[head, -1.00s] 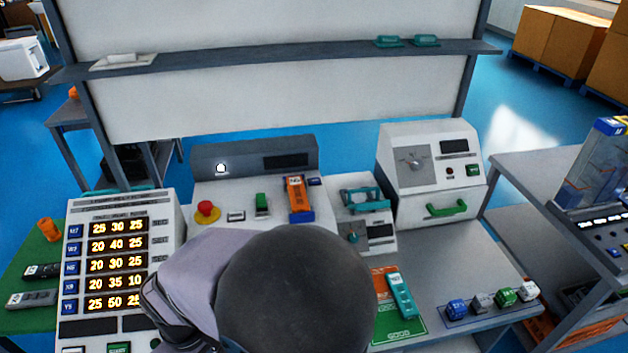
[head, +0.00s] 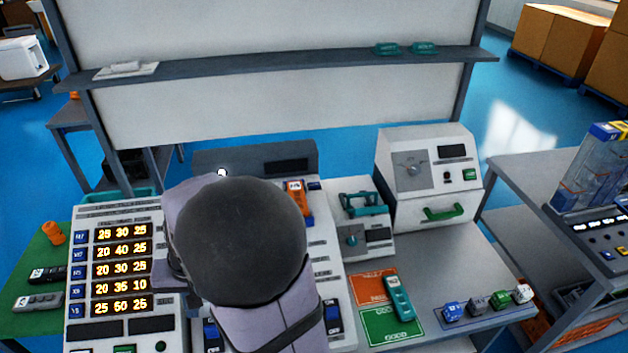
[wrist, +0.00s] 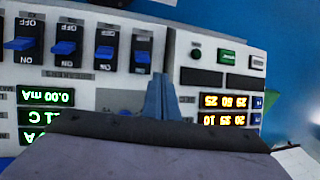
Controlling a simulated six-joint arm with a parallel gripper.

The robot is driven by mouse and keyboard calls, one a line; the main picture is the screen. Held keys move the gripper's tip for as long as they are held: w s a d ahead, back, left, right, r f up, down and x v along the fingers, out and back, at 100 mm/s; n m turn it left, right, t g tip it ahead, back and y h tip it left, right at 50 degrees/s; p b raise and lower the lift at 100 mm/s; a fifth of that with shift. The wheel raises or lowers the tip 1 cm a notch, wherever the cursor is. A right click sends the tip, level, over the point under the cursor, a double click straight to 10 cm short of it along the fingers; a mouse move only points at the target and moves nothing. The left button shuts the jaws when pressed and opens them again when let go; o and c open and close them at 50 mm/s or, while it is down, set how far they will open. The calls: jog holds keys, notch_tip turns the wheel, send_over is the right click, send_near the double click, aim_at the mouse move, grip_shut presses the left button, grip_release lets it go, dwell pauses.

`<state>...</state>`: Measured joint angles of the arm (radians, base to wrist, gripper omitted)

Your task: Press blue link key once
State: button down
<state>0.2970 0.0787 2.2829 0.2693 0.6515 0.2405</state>
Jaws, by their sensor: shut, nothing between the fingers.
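A small blue key (head: 315,186) sits on the white test console, right of the orange handset in its slot (head: 296,198). Its label is too small to read, so I cannot tell if it is the link key. My gripper is hidden behind my arm in the head view. In the wrist view my gripper (wrist: 160,95) shows as narrow blue-grey fingers, shut and empty, in front of the console panel. A row of blue rocker switches (wrist: 67,47), marked ON and OFF, shows beyond it. No blue link key can be made out in the wrist view.
A display panel (head: 85,222) with lit orange numbers stands left of my arm.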

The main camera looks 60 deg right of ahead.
jog(key=w+d+r+m+t+p, duration=0.1)
jog(key=w+d+r+m, duration=0.1)
jog(key=d, duration=0.6)
jog(key=w+d+r+m+t+h+p, duration=0.1)
jog(key=w+d+r+m+p, duration=0.1)
jog(key=w+d+m, duration=0.2)
jog(key=w+d+r+m+t+p, duration=0.1)
jog(key=w+d+r+m+t, duration=0.1)
jog(key=d+m, duration=0.5)
jog(key=shift+w+d+r+m+h+p, duration=0.15)
jog(key=shift+w+d+r, duration=0.1)
jog(key=shift+d, duration=0.55)
jog(key=shift+w+d+r+m+h+p, duration=0.1)
jog(key=shift+w+d, duration=0.1)
jog(key=shift+d, duration=0.6)
jog(key=shift+w+d+r+m+h+p, duration=0.15)
jog(key=shift+w+d+r, duration=0.1)
jog(key=shift+d, duration=0.55)
jog(key=s+d+r+m+t+h+p, duration=0.1)
jog(key=s+d+r+m+h+p, duration=0.15)
jog(key=d+m, duration=0.75)
notch_tip(320, 180, up, 2)
jog(key=m+h+p, duration=0.1)
jog(key=h, duration=0.1)
send_over(316, 188)
jog(key=shift+t, duration=0.3)
notch_tip(316, 188, down, 9)
jog(key=b, duration=0.8)
jog(key=shift+r, duration=0.1)
jog(key=shift+f, duration=0.2)
